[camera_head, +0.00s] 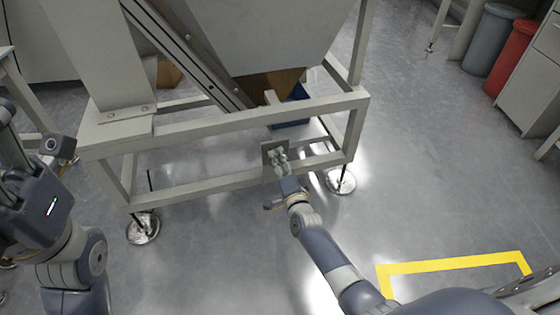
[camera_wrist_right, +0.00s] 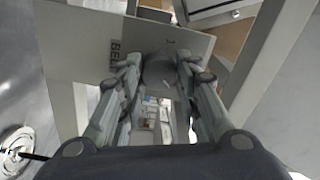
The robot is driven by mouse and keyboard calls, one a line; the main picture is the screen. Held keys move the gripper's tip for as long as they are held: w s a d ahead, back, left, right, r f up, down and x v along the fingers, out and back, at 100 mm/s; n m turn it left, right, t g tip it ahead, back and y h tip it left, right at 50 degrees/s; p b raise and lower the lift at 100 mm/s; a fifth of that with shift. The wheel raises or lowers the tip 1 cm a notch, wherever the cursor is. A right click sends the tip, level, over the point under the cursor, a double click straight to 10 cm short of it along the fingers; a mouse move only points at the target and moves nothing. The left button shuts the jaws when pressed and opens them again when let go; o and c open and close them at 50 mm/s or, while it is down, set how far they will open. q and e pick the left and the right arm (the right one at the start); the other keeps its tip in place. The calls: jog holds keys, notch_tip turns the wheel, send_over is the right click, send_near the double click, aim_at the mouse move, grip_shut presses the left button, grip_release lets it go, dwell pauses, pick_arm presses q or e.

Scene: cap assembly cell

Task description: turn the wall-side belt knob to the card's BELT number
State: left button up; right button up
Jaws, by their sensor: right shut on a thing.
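A small grey plate (camera_head: 268,153) is mounted on the lower front of the machine frame. In the right wrist view the plate (camera_wrist_right: 75,40) carries lettering that begins "BEL", and a mark like a 1 above the knob. The grey round knob (camera_wrist_right: 158,72) sits on the plate between my right fingers. My right gripper (camera_head: 280,157) is shut on the knob; it also shows in the wrist view (camera_wrist_right: 157,80). The knob's pointer is not readable, and the fingers hide part of the dial. My left gripper (camera_head: 8,118) is at the left edge, partly cut off, away from the plate. No card is readable.
The machine frame (camera_head: 230,122) surrounds the plate, with a sloping conveyor (camera_head: 185,50) and a hopper (camera_head: 270,35) above. A blue bin (camera_head: 290,122) stands behind. Round feet (camera_head: 143,228) rest on the floor. Grey (camera_head: 490,40) and red (camera_head: 512,58) bins stand far right.

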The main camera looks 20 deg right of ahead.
jog(key=o, duration=1.1)
jog(key=shift+c, duration=0.2)
jog(key=shift+s, duration=0.1)
jog(key=s, duration=1.2)
jog(key=shift+a, duration=0.2)
jog(key=shift+w, duration=0.1)
